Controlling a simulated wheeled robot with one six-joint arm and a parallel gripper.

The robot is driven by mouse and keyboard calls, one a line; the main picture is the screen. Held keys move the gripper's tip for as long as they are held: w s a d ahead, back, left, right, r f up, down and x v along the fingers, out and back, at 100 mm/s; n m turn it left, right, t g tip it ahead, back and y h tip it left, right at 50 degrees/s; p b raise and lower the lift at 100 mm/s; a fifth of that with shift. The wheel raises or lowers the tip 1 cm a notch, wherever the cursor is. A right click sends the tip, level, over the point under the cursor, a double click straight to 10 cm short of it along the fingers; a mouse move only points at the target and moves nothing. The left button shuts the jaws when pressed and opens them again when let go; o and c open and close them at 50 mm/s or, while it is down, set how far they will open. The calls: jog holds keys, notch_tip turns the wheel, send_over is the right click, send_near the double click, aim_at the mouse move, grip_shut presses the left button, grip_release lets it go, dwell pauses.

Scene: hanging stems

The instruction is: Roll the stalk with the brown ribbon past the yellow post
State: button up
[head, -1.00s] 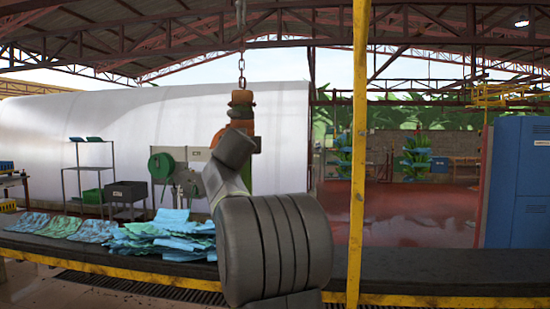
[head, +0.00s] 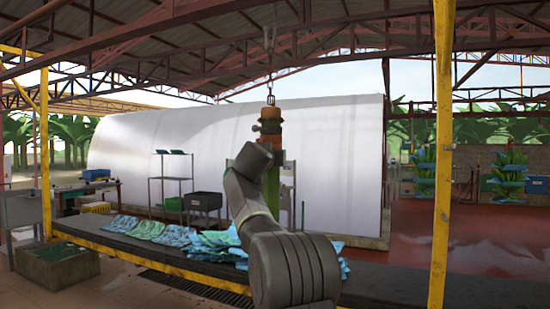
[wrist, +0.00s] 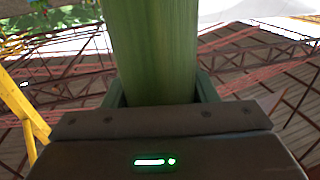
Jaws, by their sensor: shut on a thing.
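The stalk (head: 272,185) hangs on a chain (head: 270,84) in the head view, green below and orange-brown near its top. A darker brown band (head: 270,127) wraps that upper part; I cannot make out its finer detail. In the wrist view the green stalk (wrist: 150,50) runs upward between the jaws of my gripper (wrist: 160,94), which is shut on it. My own arm hides the gripper and the lower stalk in the head view. The yellow post (head: 442,150) stands clear to the right of the stalk, with a wide gap between.
A dark bench (head: 385,287) with a yellow edge runs across the front, bearing blue and green sheets (head: 212,245). Another yellow post (head: 45,150) stands at far left. A white tunnel (head: 330,150) fills the background. Red roof beams cross overhead.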

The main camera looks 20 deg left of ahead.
jog(key=shift+d+r, duration=0.1)
jog(key=o, duration=1.3)
jog(key=shift+o, duration=0.2)
jog(key=shift+s, duration=0.1)
jog(key=s+d+b, duration=0.2)
jog(key=s+b, duration=0.4)
jog(key=s, duration=0.7)
jog(key=shift+s+d, duration=0.2)
jog(key=shift+d, duration=0.15)
jog(key=w+a+p, duration=0.2)
jog(key=w+p, duration=0.4)
jog(key=w, duration=0.7)
jog(key=shift+w+a, duration=0.3)
jog(key=shift+a, duration=0.1)
